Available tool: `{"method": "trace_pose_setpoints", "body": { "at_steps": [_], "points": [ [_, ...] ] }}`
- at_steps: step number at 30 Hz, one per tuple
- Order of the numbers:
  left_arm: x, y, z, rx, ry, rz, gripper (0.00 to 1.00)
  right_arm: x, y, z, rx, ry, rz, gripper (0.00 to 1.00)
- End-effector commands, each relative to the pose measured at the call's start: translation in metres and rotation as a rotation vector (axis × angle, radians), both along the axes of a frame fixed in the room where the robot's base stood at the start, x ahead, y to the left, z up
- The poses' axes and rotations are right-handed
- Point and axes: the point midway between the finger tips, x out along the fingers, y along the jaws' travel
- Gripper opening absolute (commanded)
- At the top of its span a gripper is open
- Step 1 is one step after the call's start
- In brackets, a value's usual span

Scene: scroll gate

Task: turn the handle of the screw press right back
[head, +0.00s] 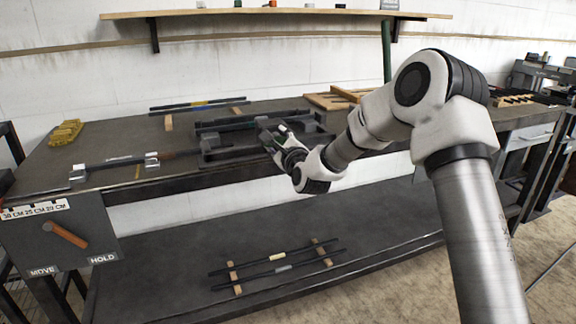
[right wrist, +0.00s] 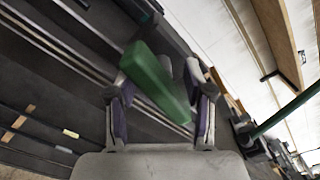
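In the right wrist view a green bar-shaped handle (right wrist: 158,82) lies slantwise between the fingers of my right gripper (right wrist: 165,78). The fingers stand apart on either side of it. It overlaps the left fingertip in the picture, and a gap shows toward the right fingertip; firm contact cannot be made out. In the head view my right gripper (head: 268,138) is low over the dark metal assembly (head: 225,145) on the bench, near its right end. The handle is mostly hidden there. My left gripper is not in view.
The bench (head: 110,135) carries a rod in clamps (head: 78,174) at left and a yellow block (head: 66,132). Its front panel has an orange lever (head: 65,236) between MOVE and HOLD labels. Rods lie on the lower shelf (head: 165,235). A green post (head: 386,52) stands behind my arm.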

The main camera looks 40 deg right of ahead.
Motion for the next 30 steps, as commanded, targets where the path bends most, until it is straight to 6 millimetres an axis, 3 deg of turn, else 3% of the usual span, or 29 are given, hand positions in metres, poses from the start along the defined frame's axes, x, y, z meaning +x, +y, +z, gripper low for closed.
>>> {"method": "trace_pose_setpoints", "body": {
  "at_steps": [12,22,24,30],
  "points": [
    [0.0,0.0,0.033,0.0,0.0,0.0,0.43,-0.002,-0.008,0.009,0.77,-0.186,-0.003,0.48],
    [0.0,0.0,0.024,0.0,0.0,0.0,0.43,-0.08,0.011,0.004,0.774,-0.186,-0.002,0.48],
    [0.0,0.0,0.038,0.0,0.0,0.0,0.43,-0.078,0.013,-0.007,0.762,-0.142,-0.014,0.48],
    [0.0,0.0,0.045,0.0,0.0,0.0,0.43,-0.077,0.022,-0.03,0.741,-0.082,-0.019,0.48]
  ]
}}
